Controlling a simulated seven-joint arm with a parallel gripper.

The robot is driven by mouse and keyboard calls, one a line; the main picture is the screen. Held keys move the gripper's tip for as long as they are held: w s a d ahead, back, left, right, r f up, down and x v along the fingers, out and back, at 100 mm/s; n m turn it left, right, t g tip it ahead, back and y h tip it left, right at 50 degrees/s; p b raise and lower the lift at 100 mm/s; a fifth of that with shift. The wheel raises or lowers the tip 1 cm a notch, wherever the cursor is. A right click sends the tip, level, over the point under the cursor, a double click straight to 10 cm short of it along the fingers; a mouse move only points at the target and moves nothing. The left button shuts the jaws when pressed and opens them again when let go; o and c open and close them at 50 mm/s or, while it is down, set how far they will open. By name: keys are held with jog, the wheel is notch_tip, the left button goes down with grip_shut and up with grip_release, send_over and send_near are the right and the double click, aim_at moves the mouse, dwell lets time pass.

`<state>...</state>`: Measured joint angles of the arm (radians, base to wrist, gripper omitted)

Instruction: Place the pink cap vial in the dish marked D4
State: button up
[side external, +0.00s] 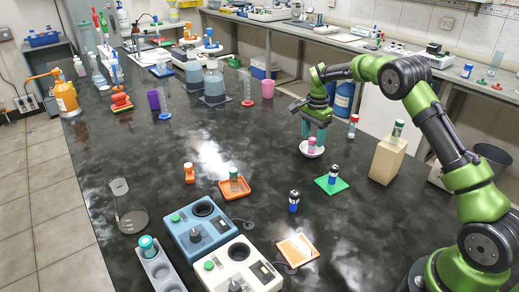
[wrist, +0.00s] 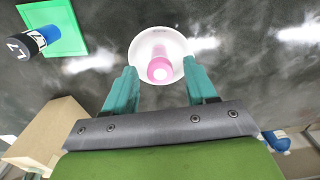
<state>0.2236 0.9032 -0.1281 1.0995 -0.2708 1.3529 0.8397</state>
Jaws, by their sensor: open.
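The pink cap vial (side external: 312,143) stands in a small white dish (side external: 303,150) under my gripper (side external: 314,134). In the wrist view the pink vial (wrist: 160,68) is inside the white dish (wrist: 136,48), its cap toward the camera. My gripper's teal fingers (wrist: 158,72) are open, one on each side of the vial, with gaps visible. No marking is readable on the white dish, and I cannot make out a D4 label on any dish.
A blue vial with a black cap stands on a green mat (side external: 341,186). A wooden block (side external: 386,163) bearing a green-capped vial and a red-capped vial (side external: 353,126) are close to my arm. An orange-and-white tile (side external: 298,249) lies nearer the front.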

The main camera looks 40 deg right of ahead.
aim_at(313, 139)
jog(key=s+a+r+n+t, duration=0.1)
jog(key=s+a+r+n, duration=0.15)
jog(key=r, duration=0.65)
jog(key=s+a+r+n+t, duration=0.1)
jog(key=s+a+r, duration=0.2)
jog(key=r, duration=0.7)
jog(key=s+a+r+n+t+y, duration=0.1)
jog(key=s+a+r+n+t, duration=0.1)
jog(key=s+a+r+n, duration=0.35)
jog(key=s+a+f+n+t, duration=0.1)
jog(key=s+a, duration=0.3)
jog(key=s, duration=0.5)
jog(key=s+a+f+n+t+y, duration=0.1)
jog(key=s+a+f+n, duration=0.3)
jog(key=s, duration=0.5)
jog(key=shift+s+f+t, duration=0.2)
jog(key=shift+t, duration=0.4)
